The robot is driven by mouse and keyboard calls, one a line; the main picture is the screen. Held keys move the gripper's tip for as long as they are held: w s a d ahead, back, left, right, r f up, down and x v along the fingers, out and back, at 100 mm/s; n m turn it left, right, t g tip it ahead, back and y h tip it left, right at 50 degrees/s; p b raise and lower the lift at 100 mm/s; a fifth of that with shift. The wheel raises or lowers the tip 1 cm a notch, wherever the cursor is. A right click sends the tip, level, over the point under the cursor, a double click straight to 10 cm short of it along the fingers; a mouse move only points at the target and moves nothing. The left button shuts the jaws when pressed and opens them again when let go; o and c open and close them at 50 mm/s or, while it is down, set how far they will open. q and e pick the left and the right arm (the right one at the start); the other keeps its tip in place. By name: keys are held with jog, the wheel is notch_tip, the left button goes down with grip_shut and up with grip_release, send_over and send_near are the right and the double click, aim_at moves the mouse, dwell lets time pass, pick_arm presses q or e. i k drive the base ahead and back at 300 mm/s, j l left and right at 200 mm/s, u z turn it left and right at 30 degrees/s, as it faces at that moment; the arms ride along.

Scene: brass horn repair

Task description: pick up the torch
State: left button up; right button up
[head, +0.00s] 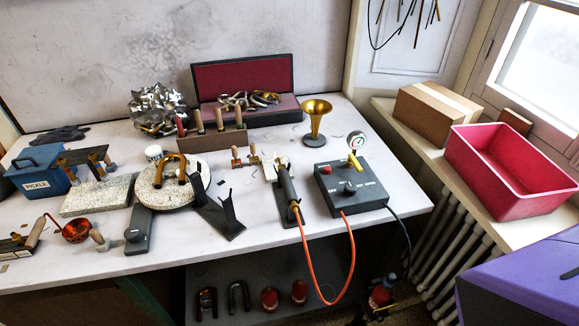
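The torch (287,187) has a dark handle and rests on a dark stand (287,214) on the white bench, right of centre. An orange hose (350,259) runs from its lower end, hangs over the bench's front edge and loops up to a dark grey control box (348,189). The box has a pressure gauge (356,142), a red button and a black knob. The torch's upper end is close to some small pale pieces, and I cannot tell if they touch. Neither of my grippers is in view.
A brass bell (316,116) stands behind the box. Left of the torch are an empty forked stand (228,216) and a round pale block (150,193) with a brass tube. A pink bin (512,180) sits at right. A large purple shape fills the lower right corner.

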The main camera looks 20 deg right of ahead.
aim_at(291, 197)
jog(key=i+j+z, duration=0.15)
jog(key=z, duration=0.3)
jog(key=i+j+z, duration=0.55)
jog(key=z, duration=0.3)
jog(key=l, duration=0.5)
jog(key=i+l, duration=0.1)
jog(key=l, duration=0.4)
